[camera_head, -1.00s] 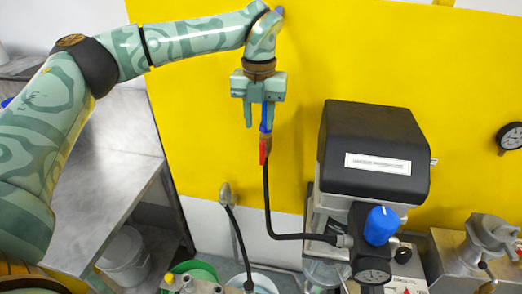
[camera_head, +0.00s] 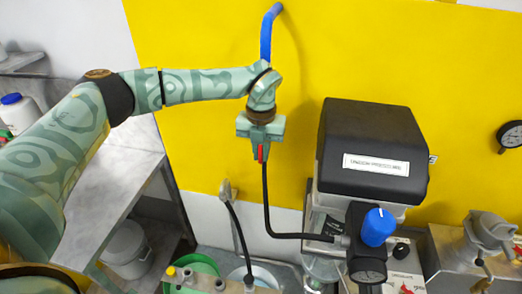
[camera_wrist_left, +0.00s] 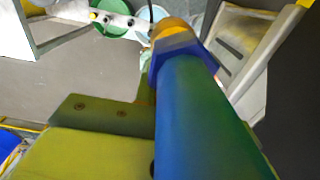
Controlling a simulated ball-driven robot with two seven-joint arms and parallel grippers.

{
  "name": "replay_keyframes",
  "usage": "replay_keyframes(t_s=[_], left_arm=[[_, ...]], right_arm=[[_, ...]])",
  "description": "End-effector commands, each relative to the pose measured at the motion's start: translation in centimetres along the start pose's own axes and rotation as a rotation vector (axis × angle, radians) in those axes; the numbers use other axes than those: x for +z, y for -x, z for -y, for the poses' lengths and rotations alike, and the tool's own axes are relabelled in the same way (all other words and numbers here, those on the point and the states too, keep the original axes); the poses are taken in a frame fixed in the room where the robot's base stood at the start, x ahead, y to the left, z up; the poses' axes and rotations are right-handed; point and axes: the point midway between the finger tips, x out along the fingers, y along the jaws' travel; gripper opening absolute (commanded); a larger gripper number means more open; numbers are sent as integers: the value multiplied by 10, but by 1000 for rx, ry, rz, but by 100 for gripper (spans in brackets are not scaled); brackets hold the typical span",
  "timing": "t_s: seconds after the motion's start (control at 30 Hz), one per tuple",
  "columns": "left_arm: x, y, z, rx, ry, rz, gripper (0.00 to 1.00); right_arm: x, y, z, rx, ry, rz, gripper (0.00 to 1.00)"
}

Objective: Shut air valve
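The air valve's red lever (camera_head: 261,152) hangs downward at the lower end of a blue air pipe (camera_head: 267,35) on the yellow wall, with a black hose below it. My left gripper (camera_head: 260,150) points down in front of the pipe, level with the valve, its fingertips beside the red lever. The left wrist view shows the blue pipe (camera_wrist_left: 205,120) close up, with a brass fitting (camera_wrist_left: 174,34) at its end. The fingers hide much of the valve, and their closure on it is unclear. My right gripper is not in view.
A black-topped machine (camera_head: 372,150) with a blue-knobbed regulator (camera_head: 378,227) stands right of the valve. A black hose (camera_head: 266,205) runs from the valve to the regulator. A metal table (camera_head: 115,175) is at left, with a white bucket (camera_head: 127,250) below.

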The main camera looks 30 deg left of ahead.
Motion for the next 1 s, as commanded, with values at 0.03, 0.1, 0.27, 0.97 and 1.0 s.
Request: replay_keyframes(t_s=[0.03, 0.1, 0.27, 0.97, 1.0], left_arm=[[0, 0, 0, 0, 0, -1, 0], [0, 0, 0, 0, 0, -1, 0], [0, 1, 0, 12, 0, -2, 0], [1, 3, 3, 442, -1, 4, 0], [1, 3, 3, 467, 0, 4, 0]], right_arm=[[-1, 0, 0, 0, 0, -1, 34], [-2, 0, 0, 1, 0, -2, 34], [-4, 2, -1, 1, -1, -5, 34], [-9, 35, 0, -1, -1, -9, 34], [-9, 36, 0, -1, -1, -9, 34]])
